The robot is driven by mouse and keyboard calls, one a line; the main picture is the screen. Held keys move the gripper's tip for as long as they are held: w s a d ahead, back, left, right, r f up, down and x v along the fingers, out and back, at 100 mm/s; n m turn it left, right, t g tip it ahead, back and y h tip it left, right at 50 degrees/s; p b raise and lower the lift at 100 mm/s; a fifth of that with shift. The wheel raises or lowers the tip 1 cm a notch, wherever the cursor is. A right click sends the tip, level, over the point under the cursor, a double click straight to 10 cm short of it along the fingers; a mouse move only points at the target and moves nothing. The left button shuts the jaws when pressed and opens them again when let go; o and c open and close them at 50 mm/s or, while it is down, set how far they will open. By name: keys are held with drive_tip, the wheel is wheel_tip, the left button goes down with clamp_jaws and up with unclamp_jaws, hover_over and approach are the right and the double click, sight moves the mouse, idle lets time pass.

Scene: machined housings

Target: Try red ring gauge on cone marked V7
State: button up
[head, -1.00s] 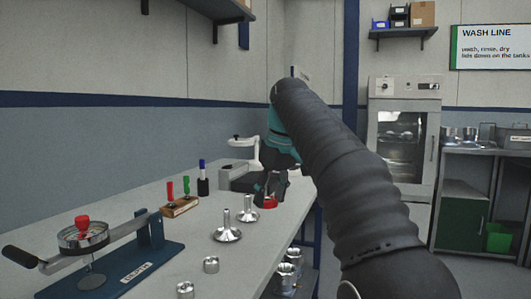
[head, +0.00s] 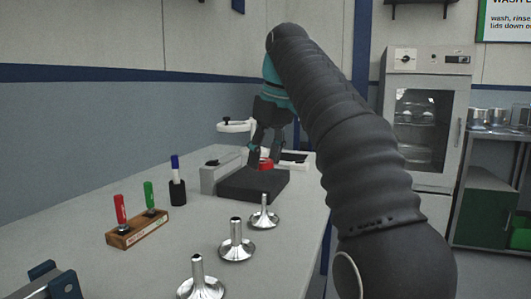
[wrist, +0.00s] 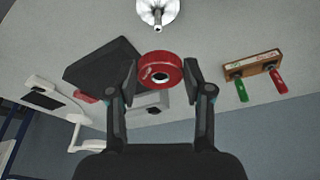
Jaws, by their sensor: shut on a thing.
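My gripper (head: 264,160) is shut on the red ring gauge (head: 265,165), held in the air near the black block. In the wrist view the ring (wrist: 160,69) sits between the two fingertips (wrist: 161,80), its hole visible. Three shiny metal cones with upright stems and wide bases stand in a row on the bench: a near one (head: 199,287), a middle one (head: 236,247) and a far one (head: 264,219). One cone (wrist: 158,10) also shows at the top of the wrist view, apart from the ring. I cannot read a V7 mark on any cone.
A wooden stand (head: 137,229) holds red and green handled gauges. A black cup (head: 177,192) holds a blue-capped item. The black block (head: 253,184) lies beyond the cones, by a grey block (head: 218,176) and a white device (head: 236,126). An oven (head: 424,120) stands beyond the bench.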

sight(265, 194)
drive_tip(key=shift+d, duration=0.2)
drive_tip(key=shift+s+d, duration=0.1)
drive_tip(key=shift+s, duration=0.05)
drive_tip(key=shift+f+b, duration=1.8)
drive_tip(key=shift+f, duration=0.55)
drive_tip(key=shift+p, duration=0.8)
drive_tip(key=shift+f+b, duration=1.25)
drive_tip(key=shift+f, duration=0.7)
idle(0.5)
drive_tip(key=shift+r, duration=0.25)
idle(1.2)
drive_tip(key=shift+r+p, duration=0.75)
drive_tip(key=shift+p, duration=0.35)
